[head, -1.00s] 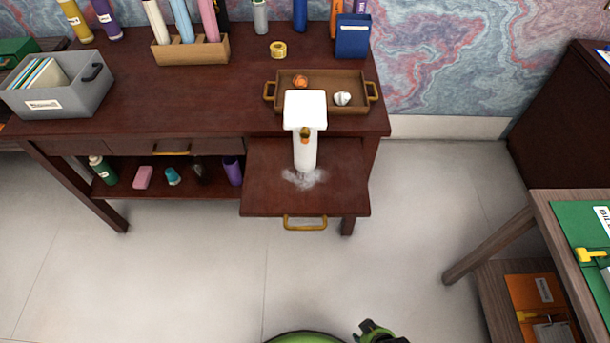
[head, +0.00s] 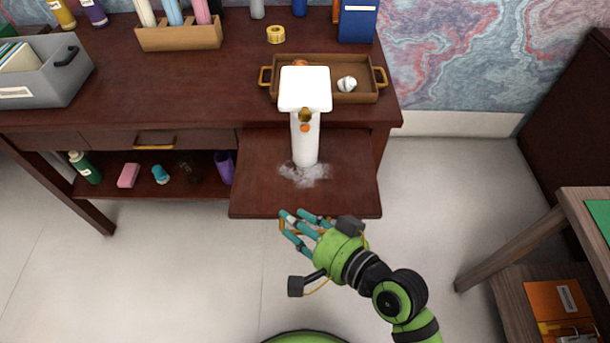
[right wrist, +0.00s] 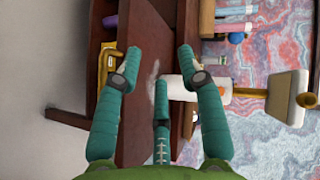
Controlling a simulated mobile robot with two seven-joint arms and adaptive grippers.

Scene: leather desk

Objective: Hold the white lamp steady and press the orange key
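The white lamp (head: 304,140) stands upright on the pulled-out board of the desk, with a flat white head and a whitish patch around its foot. In the right wrist view the lamp (right wrist: 288,95) lies sideways beyond the open fingers (right wrist: 158,68). My left gripper is not in view.
A brown tray (head: 268,92) with an orange item and a white crumpled item stands behind the lamp. A grey file box (head: 45,82) is at the left. The desk shelf holds several small items. A wooden side table (head: 570,215) is at the right. The floor in front is clear.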

